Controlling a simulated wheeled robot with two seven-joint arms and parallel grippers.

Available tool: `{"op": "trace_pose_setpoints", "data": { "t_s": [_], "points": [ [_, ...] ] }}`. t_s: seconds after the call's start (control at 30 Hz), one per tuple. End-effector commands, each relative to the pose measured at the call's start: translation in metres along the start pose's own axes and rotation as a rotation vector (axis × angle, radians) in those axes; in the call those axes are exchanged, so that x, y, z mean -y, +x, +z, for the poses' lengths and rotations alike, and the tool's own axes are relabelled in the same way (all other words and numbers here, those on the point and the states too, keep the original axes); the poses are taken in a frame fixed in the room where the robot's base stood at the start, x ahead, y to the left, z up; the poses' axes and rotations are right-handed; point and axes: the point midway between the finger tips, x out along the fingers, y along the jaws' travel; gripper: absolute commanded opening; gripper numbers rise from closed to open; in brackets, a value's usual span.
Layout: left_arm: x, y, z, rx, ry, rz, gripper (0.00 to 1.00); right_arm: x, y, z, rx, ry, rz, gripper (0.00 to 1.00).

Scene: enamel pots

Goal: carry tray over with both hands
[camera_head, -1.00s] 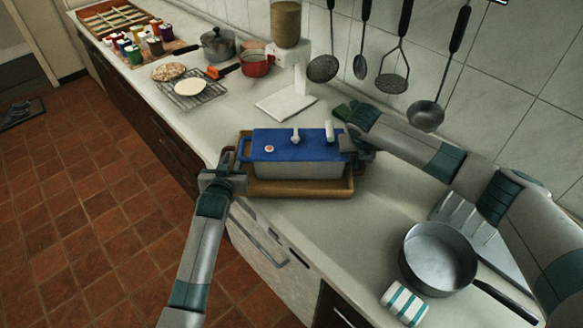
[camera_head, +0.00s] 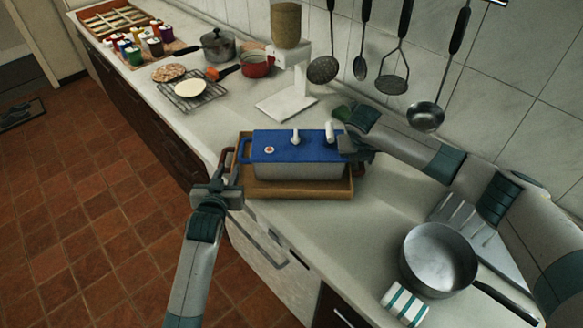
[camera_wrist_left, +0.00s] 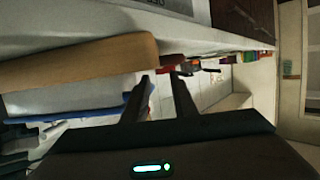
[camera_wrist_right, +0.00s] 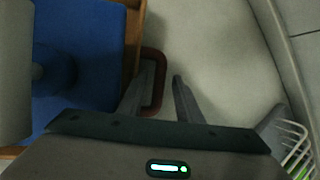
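The wooden tray (camera_head: 300,190) lies on the counter and bears a pale pot with a blue lid (camera_head: 285,150). A dark red handle (camera_head: 226,158) shows at its left end. My left gripper (camera_head: 226,170) is just in front of that handle, open and empty; the left wrist view shows its fingers (camera_wrist_left: 163,80) apart, beside the tray's wooden edge (camera_wrist_left: 85,62). My right gripper (camera_head: 352,150) is at the tray's right end, partly hidden by its own arm. In the right wrist view its fingers (camera_wrist_right: 162,80) are apart, with the red-brown handle's (camera_wrist_right: 160,92) outer bar seemingly between them.
A steel pan (camera_head: 438,258) and a striped cloth (camera_head: 404,303) are at the right front. A white stand (camera_head: 288,104), a red pot (camera_head: 256,65) and a cooling rack (camera_head: 190,90) stand behind. Utensils hang on the wall. Counter left of the white stand is partly clear.

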Motion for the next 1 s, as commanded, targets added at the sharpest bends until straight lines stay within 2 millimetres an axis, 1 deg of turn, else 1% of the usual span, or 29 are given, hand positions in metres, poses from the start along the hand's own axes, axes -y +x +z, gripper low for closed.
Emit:
{"op": "trace_pose_setpoints", "data": {
  "t_s": [0.1,0.2,0.67,0.77,0.87,1.0],
  "points": [
    [0.0,-0.009,0.0,0.0,0.0,0.0,0.25,0.0,0.0,0.0,0.0,0.0,0.0,0.32],
    [0.0,-0.012,0.0,0.0,0.0,0.0,0.25,0.0,0.0,0.0,0.0,0.0,0.0,0.32],
    [0.0,-0.013,0.0,0.0,0.0,0.0,0.25,0.0,-0.002,0.0,0.001,0.0,0.001,0.32],
    [0.0,-0.013,0.0,0.0,0.0,0.0,0.25,0.0,-0.008,0.001,0.001,0.0,0.001,0.32],
    [0.0,-0.013,0.0,0.0,0.0,0.0,0.25,0.0,-0.018,0.001,0.002,0.0,0.002,0.32],
    [0.0,-0.013,0.0,0.0,0.0,0.0,0.25,0.0,-0.037,0.001,0.003,-0.001,0.001,0.32]
  ]
}}
